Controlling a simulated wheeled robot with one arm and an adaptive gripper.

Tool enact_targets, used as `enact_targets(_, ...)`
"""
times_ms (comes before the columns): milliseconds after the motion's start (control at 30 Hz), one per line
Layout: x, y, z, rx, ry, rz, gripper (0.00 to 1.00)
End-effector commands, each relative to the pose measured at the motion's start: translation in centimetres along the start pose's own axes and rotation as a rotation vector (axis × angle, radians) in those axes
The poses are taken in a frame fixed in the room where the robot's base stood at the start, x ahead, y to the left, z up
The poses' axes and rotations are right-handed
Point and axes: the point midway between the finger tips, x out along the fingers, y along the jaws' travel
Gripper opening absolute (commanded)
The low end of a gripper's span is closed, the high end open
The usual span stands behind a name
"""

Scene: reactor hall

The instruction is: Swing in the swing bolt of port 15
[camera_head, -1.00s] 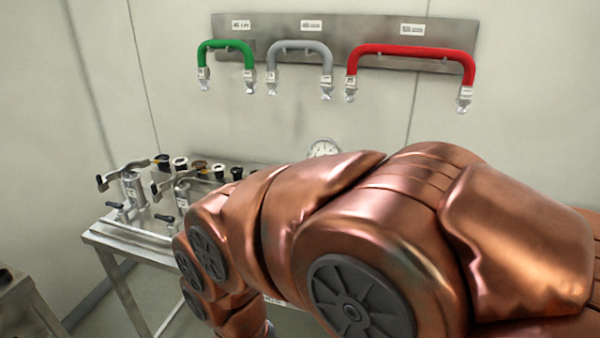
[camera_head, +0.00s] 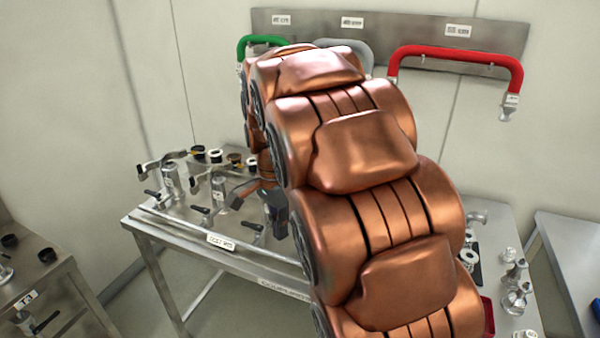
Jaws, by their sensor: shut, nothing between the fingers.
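A steel bench (camera_head: 150,228) carries a row of port fittings. A left metal post with a lever clamp (camera_head: 168,178) and a second post with a clamp (camera_head: 219,190) stand on it. My gripper (camera_head: 277,228), a dark shape, points down over the bench beside the right bolt. It is shut and empty, partly hidden by my copper arm.
Green (camera_head: 260,41), grey (camera_head: 352,48) and red (camera_head: 455,52) hoses hang on a wall plate. Black and white caps (camera_head: 214,156) stand at the bench's back. A side cart (camera_head: 40,285) is at left, and metal fittings (camera_head: 515,285) are at right.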

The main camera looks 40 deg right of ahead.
Motion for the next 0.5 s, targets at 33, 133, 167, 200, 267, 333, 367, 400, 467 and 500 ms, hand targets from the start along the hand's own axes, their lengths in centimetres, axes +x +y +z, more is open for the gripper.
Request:
enact_targets(33, -0.5, -1.3, -1.5, 0.089, 0.001, -0.004, 0.00)
enact_targets(133, -0.9, -3.6, -4.0, 0.267, 0.002, -0.016, 0.00)
enact_targets(167, -1.0, -4.3, -4.7, 0.321, 0.002, -0.019, 0.00)
enact_targets(200, -1.1, -5.2, -5.8, 0.391, 0.003, -0.024, 0.00)
enact_targets(267, -1.2, -6.3, -7.3, 0.495, 0.002, -0.028, 0.00)
enact_targets(333, -1.2, -7.8, -9.1, 0.615, -0.001, -0.035, 0.00)
enact_targets(367, -1.2, -8.2, -9.9, 0.666, -0.004, -0.037, 0.00)
enact_targets(400, -1.2, -9.0, -10.9, 0.731, -0.007, -0.042, 0.00)
enact_targets(467, -1.1, -9.9, -12.3, 0.823, -0.011, -0.048, 0.00)
enact_targets(500, -1.0, -10.4, -13.1, 0.877, -0.014, -0.052, 0.00)
